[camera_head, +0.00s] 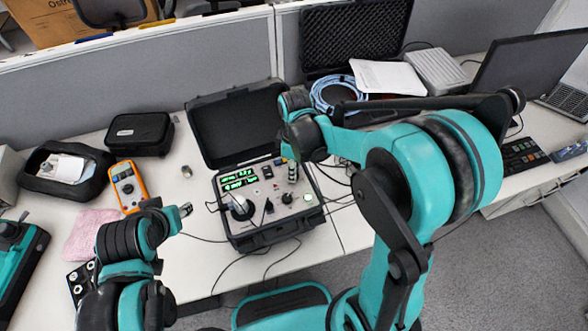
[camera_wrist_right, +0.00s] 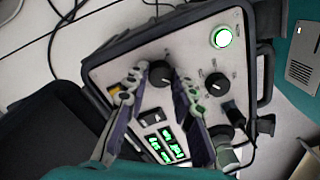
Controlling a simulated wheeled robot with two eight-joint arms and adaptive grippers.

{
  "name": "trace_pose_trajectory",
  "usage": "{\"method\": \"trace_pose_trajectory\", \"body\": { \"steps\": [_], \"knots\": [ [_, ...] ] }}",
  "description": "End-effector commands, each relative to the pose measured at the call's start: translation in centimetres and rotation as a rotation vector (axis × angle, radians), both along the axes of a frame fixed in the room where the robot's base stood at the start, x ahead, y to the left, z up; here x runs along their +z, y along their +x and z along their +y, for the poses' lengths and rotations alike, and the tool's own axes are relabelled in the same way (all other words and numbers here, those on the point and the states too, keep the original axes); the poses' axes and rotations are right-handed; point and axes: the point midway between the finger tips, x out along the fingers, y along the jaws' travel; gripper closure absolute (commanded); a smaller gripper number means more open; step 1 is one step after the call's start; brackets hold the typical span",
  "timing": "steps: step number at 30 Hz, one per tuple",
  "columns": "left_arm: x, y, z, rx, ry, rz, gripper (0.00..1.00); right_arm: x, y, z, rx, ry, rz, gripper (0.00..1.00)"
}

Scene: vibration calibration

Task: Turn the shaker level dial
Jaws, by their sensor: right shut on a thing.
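The portable shaker unit (camera_head: 262,240) lies open in its black case on the table, its panel facing up. My right gripper (camera_head: 293,178) reaches down onto the upper right of the panel. In the right wrist view, my right gripper (camera_wrist_right: 155,82) is shut on a black round dial (camera_wrist_right: 160,73) with a white pointer mark, gripped between its fingertips. The gripper hides this dial in the head view. A second black knob (camera_wrist_right: 215,82) sits beside it, apart from the fingers. My left gripper (camera_head: 184,210) hovers left of the case; its opening is unclear.
The case lid (camera_head: 238,122) stands open behind. An orange multimeter (camera_head: 128,187), a pink cloth (camera_head: 88,235) and a black pouch (camera_head: 139,134) lie left. Cables run around the case.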

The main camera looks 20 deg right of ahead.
Motion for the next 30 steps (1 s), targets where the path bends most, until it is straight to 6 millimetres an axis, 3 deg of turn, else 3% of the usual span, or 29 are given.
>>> {"method": "trace_pose_trajectory", "body": {
  "steps": [4, 5, 7, 19, 30],
  "knots": [
    [0.0, 0.0, 0.0, 0.0, 0.0, 0.0, 0.6, 0.0, 0.0, 0.0, -0.001, 0.0, 0.0, 1.0],
    [0.0, 0.0, 0.0, 0.0, 0.0, 0.0, 0.6, 0.0, 0.0, 0.0, -0.001, 0.0, 0.0, 0.7],
    [0.0, 0.0, 0.0, 0.0, 0.0, 0.0, 0.6, 0.0, 0.0, 0.0, -0.001, 0.0, 0.0, 0.54],
    [0.0, 0.0, 0.0, 0.0, 0.0, 0.0, 0.6, 0.7, 0.0, 0.0, -0.002, 0.0, 0.0, 0.54],
    [0.0, 0.0, 0.0, 0.0, 0.0, 0.0, 0.6, 8.1, 0.4, -0.2, -0.001, 0.0, 0.0, 0.54]
  ]
}}
